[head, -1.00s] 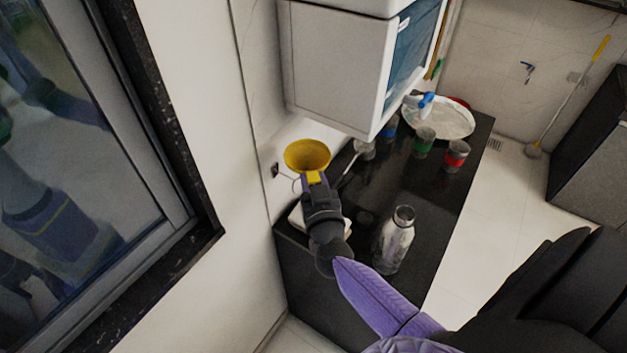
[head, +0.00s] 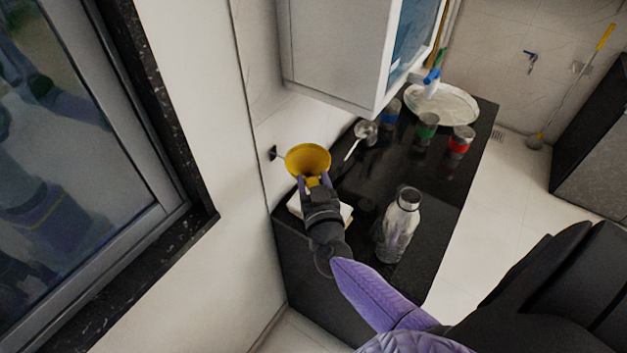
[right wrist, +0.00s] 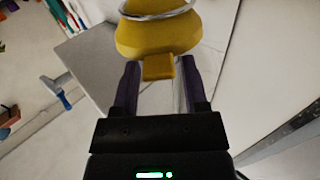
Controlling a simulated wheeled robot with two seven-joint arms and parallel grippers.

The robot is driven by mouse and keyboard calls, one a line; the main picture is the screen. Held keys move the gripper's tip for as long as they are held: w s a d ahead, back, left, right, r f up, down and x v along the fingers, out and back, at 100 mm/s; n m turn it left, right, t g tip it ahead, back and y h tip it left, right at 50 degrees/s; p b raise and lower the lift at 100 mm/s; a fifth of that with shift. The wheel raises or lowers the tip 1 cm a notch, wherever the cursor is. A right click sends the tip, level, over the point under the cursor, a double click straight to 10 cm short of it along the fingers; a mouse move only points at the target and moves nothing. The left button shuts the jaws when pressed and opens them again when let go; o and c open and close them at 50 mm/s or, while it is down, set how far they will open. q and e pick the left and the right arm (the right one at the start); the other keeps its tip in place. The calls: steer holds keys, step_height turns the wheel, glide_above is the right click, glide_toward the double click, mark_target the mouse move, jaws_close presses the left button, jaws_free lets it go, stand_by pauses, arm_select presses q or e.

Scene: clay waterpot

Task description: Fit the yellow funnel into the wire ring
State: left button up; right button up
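The yellow funnel (head: 307,157) is at the wall, left of the black counter, with its wide mouth facing up. My right gripper (head: 314,183) is at its near side, with a finger on each side of the funnel's yellow tab. My left gripper is not in view.
A wall mount (head: 272,153) is left of the funnel. A metal bottle (head: 398,225) stands on the black counter (head: 365,195), right of my right arm. Farther back are red (head: 461,139) and green (head: 426,125) banded jars and a plate (head: 447,104). A cabinet (head: 335,50) hangs above.

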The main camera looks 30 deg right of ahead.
steer(key=shift+o, duration=1.1)
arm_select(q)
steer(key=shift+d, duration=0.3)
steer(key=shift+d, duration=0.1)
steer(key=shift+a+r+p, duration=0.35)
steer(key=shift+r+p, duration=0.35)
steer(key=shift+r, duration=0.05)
arm_select(e)
steer(key=v, duration=1)
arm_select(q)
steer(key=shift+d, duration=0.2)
arm_select(e)
steer(key=shift+w, duration=0.1)
